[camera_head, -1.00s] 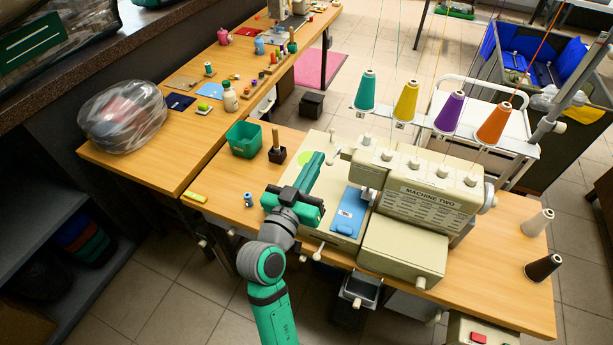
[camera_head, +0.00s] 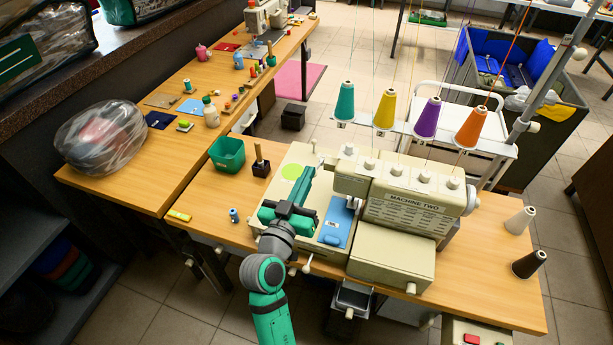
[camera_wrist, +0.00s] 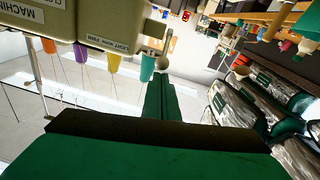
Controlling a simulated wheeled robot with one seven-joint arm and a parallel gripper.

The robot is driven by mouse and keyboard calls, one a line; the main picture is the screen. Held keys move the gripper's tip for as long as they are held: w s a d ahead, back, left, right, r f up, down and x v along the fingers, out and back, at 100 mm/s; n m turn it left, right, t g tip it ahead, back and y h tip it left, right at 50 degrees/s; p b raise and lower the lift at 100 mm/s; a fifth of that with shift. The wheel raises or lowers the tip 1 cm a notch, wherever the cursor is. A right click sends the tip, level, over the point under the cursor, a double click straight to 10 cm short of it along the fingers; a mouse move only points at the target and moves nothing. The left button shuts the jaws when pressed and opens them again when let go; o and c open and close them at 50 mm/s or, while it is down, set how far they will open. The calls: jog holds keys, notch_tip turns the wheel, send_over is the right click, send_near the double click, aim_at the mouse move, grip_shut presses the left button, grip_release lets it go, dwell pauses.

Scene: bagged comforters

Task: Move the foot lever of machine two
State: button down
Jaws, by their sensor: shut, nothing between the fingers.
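Machine two (camera_head: 410,210) is a cream sewing machine labelled "MACHINE TWO" on the wooden table. Its head fills the upper left of the wrist view (camera_wrist: 110,25), with a small pale knob (camera_wrist: 160,62) low on its side near my fingers. A small pale lever with a knob (camera_head: 307,267) sticks out at the front edge of the machine's base; I cannot tell which part is the foot lever. My green gripper (camera_head: 305,174) is shut and empty, above the left part of the base, left of the head. Its fingers (camera_wrist: 160,82) point toward the back, apparently clear of the knob.
Teal, yellow, purple and orange thread cones (camera_head: 427,118) stand behind the head. A green bin (camera_head: 228,152) and a dark pot (camera_head: 261,168) stand left of the machine. White and black cones (camera_head: 528,264) are at right. A bagged bundle (camera_head: 100,138) lies on the left table.

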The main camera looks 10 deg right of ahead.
jog(key=shift+s+a+f, duration=0.1)
jog(key=shift+s+f, duration=0.1)
jog(key=shift+f, duration=1.25)
jog(key=shift+s+a+f, duration=0.1)
jog(key=shift+s+f, duration=0.05)
jog(key=shift+f, duration=1.3)
jog(key=shift+s+a+f, duration=0.1)
jog(key=shift+s+f, duration=0.1)
jog(key=shift+f, duration=1.35)
